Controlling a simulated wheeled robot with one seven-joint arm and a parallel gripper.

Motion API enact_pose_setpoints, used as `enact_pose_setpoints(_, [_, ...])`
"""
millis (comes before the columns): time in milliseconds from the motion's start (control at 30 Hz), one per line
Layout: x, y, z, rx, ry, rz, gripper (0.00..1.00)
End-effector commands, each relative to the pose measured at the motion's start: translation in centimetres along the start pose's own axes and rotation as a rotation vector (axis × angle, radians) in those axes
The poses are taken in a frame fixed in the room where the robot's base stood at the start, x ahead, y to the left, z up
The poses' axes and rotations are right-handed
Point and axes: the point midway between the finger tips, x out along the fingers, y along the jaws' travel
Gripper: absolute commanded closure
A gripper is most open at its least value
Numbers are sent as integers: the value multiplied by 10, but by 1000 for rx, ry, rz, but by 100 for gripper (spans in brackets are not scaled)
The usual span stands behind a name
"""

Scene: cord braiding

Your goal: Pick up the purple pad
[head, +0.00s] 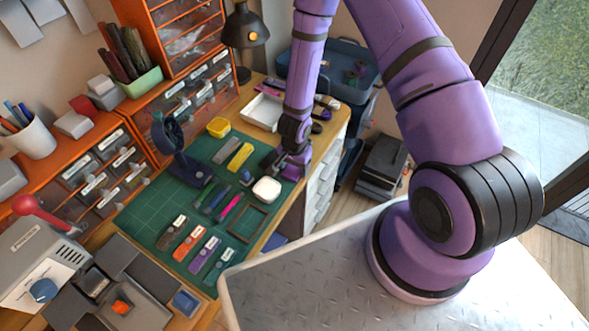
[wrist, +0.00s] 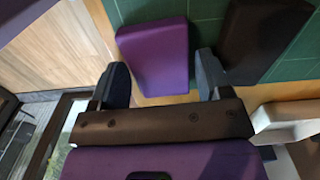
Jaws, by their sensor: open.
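The purple pad (wrist: 155,55) is a thick, flat block in the wrist view, lying at the edge of the green mat (head: 150,213). My gripper (wrist: 162,66) is open, with one dark finger on each side of the pad's near end in the picture. The fingers look empty, and I cannot tell how far above the pad they are. In the head view my gripper (head: 285,166) is low over the mat's right edge. There I cannot pick out the pad clearly; the gripper may hide it.
A dark brown pad (wrist: 262,40) lies close to the right of the purple one. A white rounded box (head: 267,189) and a dark frame (head: 247,223) are on the mat nearby. A white tray (head: 262,112) stands behind. The bench drops off to floor at the right.

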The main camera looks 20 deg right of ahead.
Motion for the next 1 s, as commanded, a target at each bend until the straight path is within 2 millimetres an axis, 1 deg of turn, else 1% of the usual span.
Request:
enact_pose_setpoints(33, [0, 0, 0, 0, 0, 0, 29])
enact_pose_setpoints(67, [0, 0, 0, 0, 0, 0, 31])
enact_pose_setpoints(100, [0, 0, 0, 0, 0, 0, 40])
enact_pose_setpoints(167, [0, 0, 0, 0, 0, 0, 54])
enact_pose_setpoints(200, [0, 0, 0, 0, 0, 0, 63])
enact_pose_setpoints(233, [0, 0, 0, 0, 0, 0, 67])
enact_pose_setpoints(633, [-3, 1, -1, 0, 0, -1, 67])
enact_pose_setpoints(1000, [-22, 11, -8, 2, 1, -1, 67])
